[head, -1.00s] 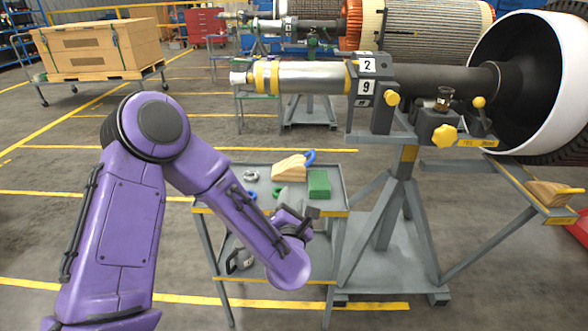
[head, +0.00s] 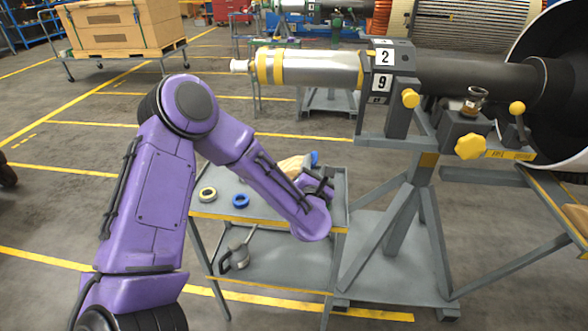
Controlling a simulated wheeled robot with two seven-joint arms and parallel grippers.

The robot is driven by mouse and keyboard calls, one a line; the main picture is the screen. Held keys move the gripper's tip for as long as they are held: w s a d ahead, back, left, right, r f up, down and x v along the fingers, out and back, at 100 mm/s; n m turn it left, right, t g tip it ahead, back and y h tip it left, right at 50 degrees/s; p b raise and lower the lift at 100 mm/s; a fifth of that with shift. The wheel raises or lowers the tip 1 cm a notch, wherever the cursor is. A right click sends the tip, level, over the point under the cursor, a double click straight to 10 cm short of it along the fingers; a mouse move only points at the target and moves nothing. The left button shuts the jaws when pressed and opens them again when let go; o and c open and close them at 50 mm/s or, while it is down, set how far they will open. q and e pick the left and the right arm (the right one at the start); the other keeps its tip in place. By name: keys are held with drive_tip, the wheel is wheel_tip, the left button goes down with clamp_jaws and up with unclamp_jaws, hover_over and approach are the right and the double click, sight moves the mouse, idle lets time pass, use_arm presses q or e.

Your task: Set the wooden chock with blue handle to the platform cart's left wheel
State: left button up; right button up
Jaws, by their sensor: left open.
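The wooden chock (head: 292,163) lies on the top of the grey tool trolley, and its blue handle (head: 315,158) shows at its right end. My left forearm and gripper hide part of the chock. My left gripper (head: 322,182) is open over the right part of the trolley top, in front of the chock in the picture. Whether it touches anything is unclear. The platform cart (head: 112,61) stands at the back left with a large wooden crate on it. A wheel (head: 70,78) shows at its left end. My right gripper is out of view.
The grey trolley (head: 200,225) also holds an olive ring (head: 207,194) and a blue ring (head: 241,200). A rotor stand (head: 405,215) rises right beside it. Another wooden block (head: 576,215) sits on the stand's right arm. Floor between trolley and platform cart is clear.

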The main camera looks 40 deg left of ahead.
use_arm(q)
drive_tip(key=x, duration=0.4)
drive_tip(key=shift+a+p, duration=0.25)
drive_tip(key=shift+p, duration=0.05)
clamp_jaws()
drive_tip(key=shift+s, duration=0.1)
idle(0.9)
